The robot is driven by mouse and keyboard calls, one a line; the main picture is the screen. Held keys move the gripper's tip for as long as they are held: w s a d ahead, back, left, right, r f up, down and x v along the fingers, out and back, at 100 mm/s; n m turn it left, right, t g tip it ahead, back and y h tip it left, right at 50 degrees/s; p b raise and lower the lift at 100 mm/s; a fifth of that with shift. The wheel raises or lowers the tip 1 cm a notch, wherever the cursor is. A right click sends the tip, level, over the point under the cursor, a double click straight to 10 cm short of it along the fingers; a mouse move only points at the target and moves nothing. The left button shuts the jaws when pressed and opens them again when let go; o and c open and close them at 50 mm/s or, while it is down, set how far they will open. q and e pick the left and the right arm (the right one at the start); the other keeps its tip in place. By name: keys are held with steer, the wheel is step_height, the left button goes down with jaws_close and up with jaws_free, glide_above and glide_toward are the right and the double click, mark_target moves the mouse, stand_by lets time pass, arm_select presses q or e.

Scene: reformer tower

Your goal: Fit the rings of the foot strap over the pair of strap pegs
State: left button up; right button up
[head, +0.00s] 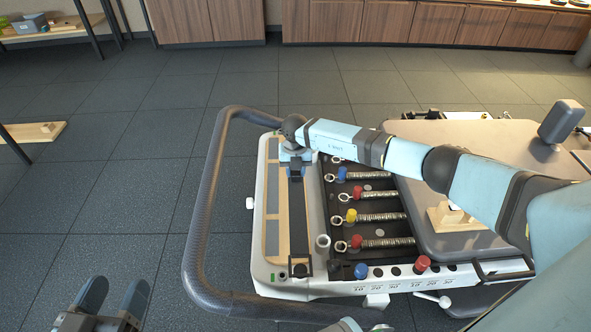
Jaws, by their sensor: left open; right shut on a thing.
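The foot strap (298,220) is a dark band lying lengthwise along the light wooden footplate at the tower's left end. Its near end has a black square fitting (300,267) by the frame's near edge. My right gripper (296,168) is at the strap's far end, shut on it. The gripper hides that end and any peg under it. I cannot tell whether the ring at either end is around its peg; the pegs are not clearly visible. My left gripper (112,300) is open and empty at the bottom left, well away from the strap.
A curved grey bar (197,220) loops around the tower's left end. Springs (380,217) with red, yellow and blue knobs lie right of the footplate. A grey padded carriage (460,235) carries a small wooden piece (450,216). The floor at left is mostly clear.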

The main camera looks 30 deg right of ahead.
steer(key=shift+f, duration=0.15)
stand_by(0.5)
steer(key=shift+f+b, duration=0.85)
steer(key=shift+f, duration=0.9)
steer(key=o, duration=1.2)
steer(key=shift+c, duration=0.2)
